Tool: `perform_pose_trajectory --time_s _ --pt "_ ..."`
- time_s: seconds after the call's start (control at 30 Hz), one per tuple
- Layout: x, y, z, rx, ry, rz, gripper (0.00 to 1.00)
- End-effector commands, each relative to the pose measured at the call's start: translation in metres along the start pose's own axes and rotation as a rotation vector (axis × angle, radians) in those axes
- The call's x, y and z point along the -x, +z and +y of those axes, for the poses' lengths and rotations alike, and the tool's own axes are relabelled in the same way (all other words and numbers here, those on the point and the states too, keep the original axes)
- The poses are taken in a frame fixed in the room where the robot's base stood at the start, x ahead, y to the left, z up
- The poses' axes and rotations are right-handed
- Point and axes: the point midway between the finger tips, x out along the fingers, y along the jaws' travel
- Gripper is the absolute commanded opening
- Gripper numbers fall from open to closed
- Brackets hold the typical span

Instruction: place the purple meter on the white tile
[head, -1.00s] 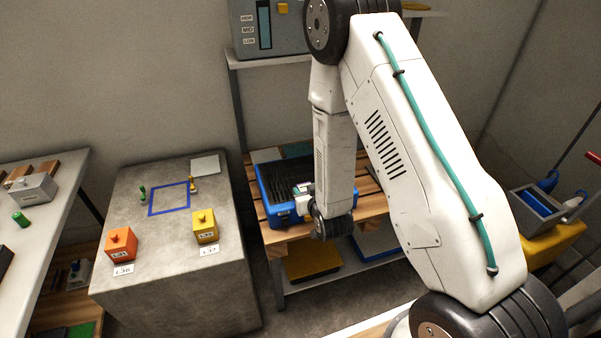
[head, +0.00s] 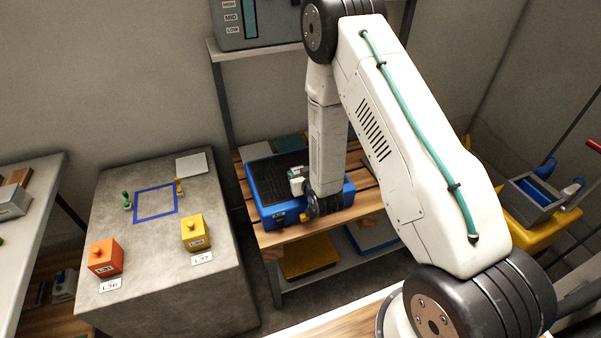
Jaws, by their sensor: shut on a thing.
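My gripper (head: 299,182) is at the end of my arm, over the right part of the blue tray (head: 273,219) on the slatted wooden bench. It is small and partly hidden by my wrist, and its fingertips are hard to make out. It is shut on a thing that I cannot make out. I cannot identify a purple meter in the head view. A pale, whitish tile (head: 192,163) lies at the back right of the concrete block, with nothing on it. A similar light grey tile (head: 255,151) lies behind the blue tray.
The concrete block (head: 150,245) bears an orange box (head: 105,258), a yellow box (head: 195,233), a blue square outline and small green and yellow pieces. A dark green tile (head: 290,144) lies behind the tray. A shelf post (head: 223,120) stands between block and bench.

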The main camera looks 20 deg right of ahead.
Motion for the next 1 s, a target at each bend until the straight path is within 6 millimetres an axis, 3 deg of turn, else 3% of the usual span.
perform_pose_trajectory --time_s 0.37,0.4,0.47,0.83,1.0 --pt "-0.002 0.004 0.002 -0.001 0.003 0.002 0.21" --pt "-0.002 0.003 0.002 -0.001 0.003 0.002 0.54" --pt "-0.002 0.003 0.004 -0.002 0.004 0.002 0.67" --pt "0.0 -0.002 0.004 -0.002 0.004 0.003 0.67" --pt "0.028 -0.001 0.003 -0.002 0.004 0.0 0.67"
